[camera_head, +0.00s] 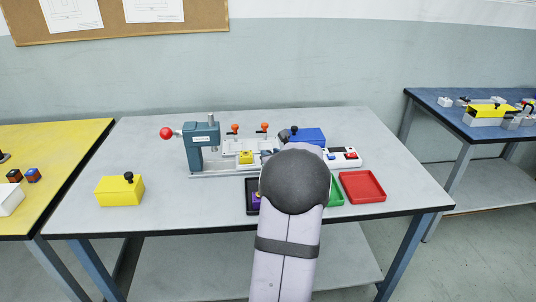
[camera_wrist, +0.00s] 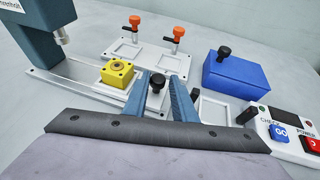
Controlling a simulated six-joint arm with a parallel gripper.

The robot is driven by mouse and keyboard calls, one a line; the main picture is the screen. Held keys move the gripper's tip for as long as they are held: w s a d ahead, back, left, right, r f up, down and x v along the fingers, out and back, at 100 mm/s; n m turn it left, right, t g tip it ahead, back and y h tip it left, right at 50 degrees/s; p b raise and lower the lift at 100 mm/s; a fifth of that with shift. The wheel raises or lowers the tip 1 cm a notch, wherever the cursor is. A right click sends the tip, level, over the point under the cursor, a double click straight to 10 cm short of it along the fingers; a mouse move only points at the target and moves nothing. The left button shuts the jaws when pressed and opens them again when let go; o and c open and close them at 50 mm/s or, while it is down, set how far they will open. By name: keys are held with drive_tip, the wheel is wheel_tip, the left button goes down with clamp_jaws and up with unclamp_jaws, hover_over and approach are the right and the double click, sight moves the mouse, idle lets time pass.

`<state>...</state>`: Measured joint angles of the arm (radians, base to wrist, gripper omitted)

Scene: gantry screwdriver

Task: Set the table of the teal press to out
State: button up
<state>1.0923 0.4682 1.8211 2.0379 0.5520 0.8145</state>
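The teal press (camera_head: 201,148) stands at the back left of the grey bench, with a red-ended lever; part of it shows in the wrist view (camera_wrist: 40,35). Its ram (camera_wrist: 60,30) points down over a white railed base (camera_wrist: 75,85). A yellow block (camera_wrist: 117,73) with a round hole sits on this base, right of the ram and not under it. A black knob (camera_wrist: 157,82) stands right of the block. My gripper (camera_wrist: 158,77) is open, its two blue fingers on either side of the knob with visible gaps. My arm mostly hides the gripper in the head view.
Two white frames with orange-topped clamps (camera_wrist: 155,40) stand behind. A blue box (camera_wrist: 236,75) with a black knob and a white button panel (camera_wrist: 285,135) are at right. A yellow box (camera_head: 120,191) is at front left. A red tray (camera_head: 362,186) is at front right.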

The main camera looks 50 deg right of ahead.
drive_tip(key=shift+o, duration=1.3)
drive_tip(key=shift+s+d, duration=0.15)
drive_tip(key=shift+r, duration=0.1)
drive_tip(key=shift+v, duration=3.6)
